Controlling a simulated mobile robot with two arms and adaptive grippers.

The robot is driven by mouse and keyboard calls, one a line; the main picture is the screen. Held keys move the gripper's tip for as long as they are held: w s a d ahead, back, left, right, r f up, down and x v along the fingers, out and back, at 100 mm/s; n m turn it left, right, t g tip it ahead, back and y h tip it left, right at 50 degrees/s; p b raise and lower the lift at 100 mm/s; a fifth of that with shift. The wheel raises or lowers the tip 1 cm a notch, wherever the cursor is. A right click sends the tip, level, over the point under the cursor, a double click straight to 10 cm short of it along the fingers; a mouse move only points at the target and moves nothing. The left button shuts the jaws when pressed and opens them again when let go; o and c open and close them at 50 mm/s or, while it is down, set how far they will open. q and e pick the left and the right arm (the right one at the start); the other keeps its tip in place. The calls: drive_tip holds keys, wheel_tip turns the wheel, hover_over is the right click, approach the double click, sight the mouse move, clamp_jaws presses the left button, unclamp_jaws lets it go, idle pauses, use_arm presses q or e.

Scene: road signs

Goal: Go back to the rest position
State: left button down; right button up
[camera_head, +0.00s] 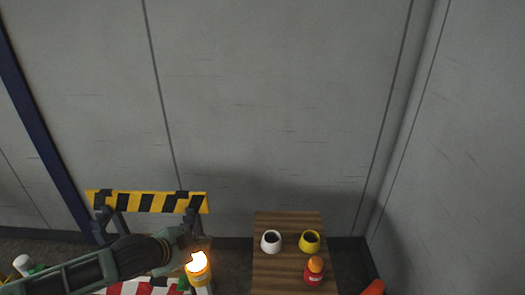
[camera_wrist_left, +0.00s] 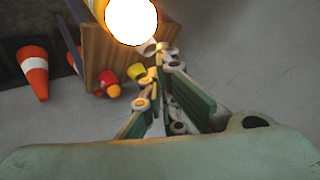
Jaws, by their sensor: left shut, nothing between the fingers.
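My left arm comes in from the lower left in the head view. Its gripper (camera_head: 198,242) is in front of the striped barrier, close to a glowing warning lamp (camera_head: 198,268). In the left wrist view the gripper (camera_wrist_left: 160,62) is shut, with nothing seen between the fingers. The bright lamp (camera_wrist_left: 130,20) is just beyond the fingertips there; I cannot tell whether they touch it. My right gripper is in neither view.
A wooden stand (camera_head: 264,224) holds a white pot (camera_head: 271,242), a yellow pot (camera_head: 309,242) and a red object with an orange top (camera_head: 314,275). A yellow-black barrier (camera_head: 150,202) stands left. An orange cone (camera_wrist_left: 34,75) also shows. Grey wall is behind.

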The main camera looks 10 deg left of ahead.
use_arm(q)
drive_tip(key=s+d+f+n+g, duration=0.25)
drive_tip(key=s+d+f, duration=0.25)
drive_tip(key=s+d, duration=0.5)
drive_tip(key=s+f+n+g+y, duration=0.25)
drive_tip(key=s+n, duration=0.45)
drive_tip(key=s, duration=0.8)
wheel_tip(320, 180, down, 26)
drive_tip(key=g+b, duration=0.2)
drive_tip(key=b, duration=0.1)
drive_tip(key=s+a+f+b, duration=0.2)
drive_tip(key=s+a+f, duration=0.1)
drive_tip(key=s+f, duration=1.4)
wheel_tip(320, 180, down, 4)
drive_tip(key=shift+s+r+m+g+h, duration=0.1)
drive_tip(key=shift+s+m+g+h, duration=0.05)
drive_tip(key=shift+m+g+h, duration=0.25)
